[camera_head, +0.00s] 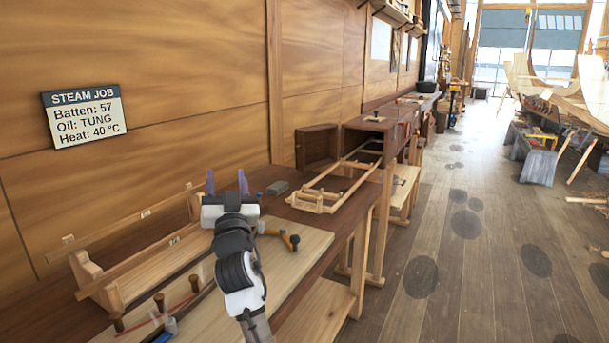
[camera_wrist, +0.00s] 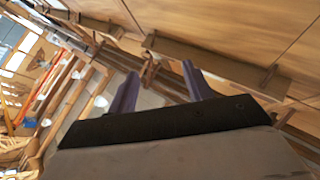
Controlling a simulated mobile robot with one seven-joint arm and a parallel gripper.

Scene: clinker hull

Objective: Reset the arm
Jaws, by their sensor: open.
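My gripper (camera_head: 227,183) is raised over the workbench (camera_head: 317,240) in the head view, with its two purple fingers spread apart and pointing toward the wall. Nothing shows between the fingers. In the wrist view my gripper (camera_wrist: 155,88) also shows open and empty, with the wooden wall and a rail beyond it. My arm reaches up from the lower middle of the head view and hides part of the bench.
A wooden rack (camera_head: 135,255), upright pegs (camera_head: 160,302) and an orange-handled tool (camera_head: 289,240) are on the bench. A sign (camera_head: 85,115) hangs on the wall. The floor at right is largely open.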

